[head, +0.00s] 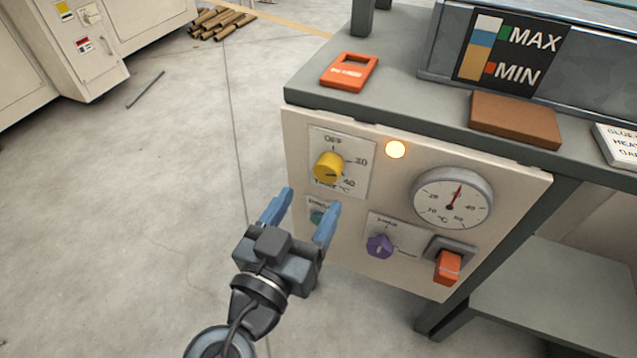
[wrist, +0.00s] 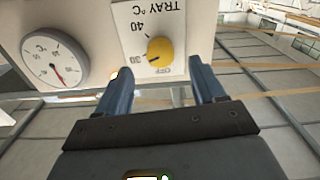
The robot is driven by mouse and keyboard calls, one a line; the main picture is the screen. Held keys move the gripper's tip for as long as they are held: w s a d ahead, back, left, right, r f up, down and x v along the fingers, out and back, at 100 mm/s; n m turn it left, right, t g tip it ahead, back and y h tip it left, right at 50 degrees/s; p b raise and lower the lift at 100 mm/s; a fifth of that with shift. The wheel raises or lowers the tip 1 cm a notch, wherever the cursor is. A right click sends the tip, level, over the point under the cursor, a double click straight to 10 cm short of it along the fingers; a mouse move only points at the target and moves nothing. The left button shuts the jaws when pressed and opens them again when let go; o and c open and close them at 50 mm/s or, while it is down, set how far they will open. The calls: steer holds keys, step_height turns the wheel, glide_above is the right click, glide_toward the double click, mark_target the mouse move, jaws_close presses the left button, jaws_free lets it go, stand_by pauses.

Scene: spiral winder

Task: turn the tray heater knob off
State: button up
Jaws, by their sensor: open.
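The tray heater knob (head: 328,167) is yellow and round, on a white plate marked OFF, 30, 40 and TRAY °C at the panel's upper left. I cannot tell for sure which mark it points to. In the wrist view the knob (wrist: 160,50) appears upside down, beyond and between the fingertips. My gripper (head: 302,208) has two blue fingers, spread apart and empty. In the head view it is just below the knob, apart from it. The wrist view also shows the open gripper (wrist: 160,72).
A round lamp (head: 395,149) glows right of the knob. The dial gauge (head: 452,200), purple knob (head: 380,246) and orange switch (head: 447,267) share the panel. A teal knob (head: 317,217) is partly hidden by my gripper. An orange tag (head: 349,72) lies on the bench.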

mark_target(326, 177)
steer(key=b+x, duration=0.1)
steer(key=x, duration=0.5)
steer(key=shift+w+d, duration=0.15)
steer(key=shift+w, duration=0.25)
steer(key=shift+c, duration=0.2)
steer(key=c, duration=1)
